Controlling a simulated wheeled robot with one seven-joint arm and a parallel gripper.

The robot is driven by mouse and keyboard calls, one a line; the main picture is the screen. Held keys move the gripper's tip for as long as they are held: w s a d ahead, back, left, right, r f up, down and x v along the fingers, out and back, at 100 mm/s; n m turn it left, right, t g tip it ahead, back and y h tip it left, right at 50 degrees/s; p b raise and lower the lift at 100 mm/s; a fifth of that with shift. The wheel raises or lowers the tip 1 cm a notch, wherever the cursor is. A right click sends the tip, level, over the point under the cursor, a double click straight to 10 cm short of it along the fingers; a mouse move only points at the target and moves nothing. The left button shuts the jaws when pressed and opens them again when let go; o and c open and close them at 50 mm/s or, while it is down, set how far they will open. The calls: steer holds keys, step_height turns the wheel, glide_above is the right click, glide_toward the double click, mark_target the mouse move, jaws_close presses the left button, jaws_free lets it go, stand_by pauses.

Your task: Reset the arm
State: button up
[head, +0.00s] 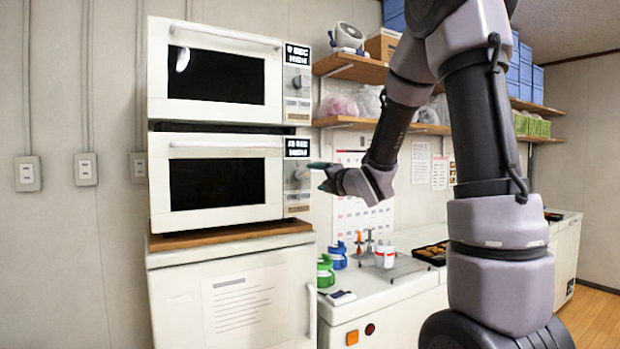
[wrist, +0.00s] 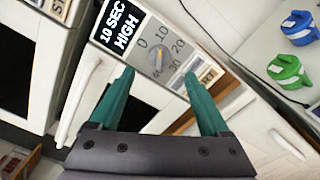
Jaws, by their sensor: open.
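My gripper (head: 323,176) is open and empty. In the head view it is held beside the right side of the lower microwave (head: 215,181), in front of its control panel. In the wrist view the teal fingers of my gripper (wrist: 159,76) are spread apart, with the control dial (wrist: 158,60) showing between their tips. A black label (wrist: 121,32) above the dial reads "10 SEC HIGH". I cannot tell whether the fingers touch the panel. My arm bends down from the top right of the head view.
The upper microwave (head: 222,73) sits above, and a white cabinet (head: 234,295) stands below. Green (head: 325,271) and blue (head: 338,256) lidded containers stand on the counter (head: 385,293) at right. Wooden shelves (head: 355,68) hang behind my arm. A dark food tray (head: 432,252) lies further right.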

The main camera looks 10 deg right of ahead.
steer(key=shift+v, duration=1.15)
steer(key=s+d+m+g+h, duration=0.55)
steer(key=s+m, duration=0.55)
steer(key=m, duration=0.7)
steer(key=s+a+f+m+g+y, duration=0.1)
steer(key=s+a+m+g, duration=0.1)
steer(key=s+m, duration=0.5)
steer(key=s+a+f+m+g+y, duration=0.1)
steer(key=s+m, duration=0.5)
steer(key=s, duration=0.6)
steer(key=shift+a+f+m+g, duration=0.2)
steer(key=shift+a+m+g, duration=0.2)
steer(key=shift+g, duration=0.45)
steer(key=shift+w+d, duration=0.1)
